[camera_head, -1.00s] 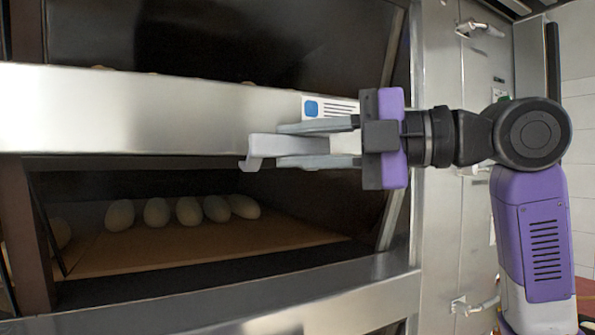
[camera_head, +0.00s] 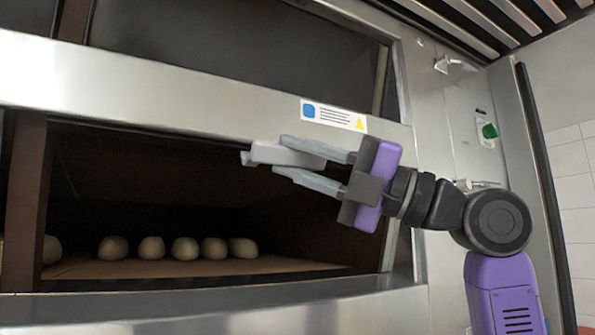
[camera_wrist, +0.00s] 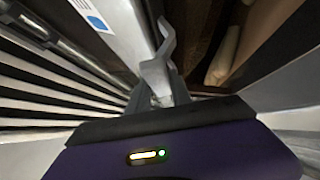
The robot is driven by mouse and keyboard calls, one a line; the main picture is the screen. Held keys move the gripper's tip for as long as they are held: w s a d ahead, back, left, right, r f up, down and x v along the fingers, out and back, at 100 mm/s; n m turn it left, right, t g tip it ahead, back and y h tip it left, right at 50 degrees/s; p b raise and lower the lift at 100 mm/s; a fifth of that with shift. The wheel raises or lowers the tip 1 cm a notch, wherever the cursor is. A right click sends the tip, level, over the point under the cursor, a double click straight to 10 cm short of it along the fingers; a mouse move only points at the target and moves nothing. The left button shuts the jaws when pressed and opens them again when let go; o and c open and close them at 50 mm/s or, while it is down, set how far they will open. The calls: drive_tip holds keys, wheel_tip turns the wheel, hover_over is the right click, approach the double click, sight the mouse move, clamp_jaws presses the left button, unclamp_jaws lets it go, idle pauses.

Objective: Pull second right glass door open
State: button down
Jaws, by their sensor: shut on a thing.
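My gripper (camera_head: 279,155) is in front of the right side of an oven deck, with its two pale fingers pointing left. The fingers are closed around a light grey handle (camera_head: 258,153), whose hooked end sticks out past the fingertips. The handle also shows in the wrist view (camera_wrist: 158,66), between the fingers. Behind it is a dark deck opening (camera_head: 160,205) with a row of pale dough pieces (camera_head: 185,248) on a brown floor. I cannot make out the glass pane's edges or how far the door stands from the frame.
A steel band (camera_head: 200,95) with a blue and yellow label (camera_head: 333,115) runs above the opening. Another dark deck window (camera_head: 240,45) is above it. A steel side panel with a green switch (camera_head: 489,131) stands to the right.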

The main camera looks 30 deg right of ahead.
drive_tip(key=shift+f, duration=0.1)
idle(0.4)
drive_tip(key=c, duration=1.4)
unclamp_jaws()
drive_tip(key=shift+c, duration=0.2)
drive_tip(key=b+v, duration=0.1)
drive_tip(key=v, duration=0.6)
drive_tip(key=shift+s+d+f, duration=0.2)
drive_tip(key=shift+d, duration=0.1)
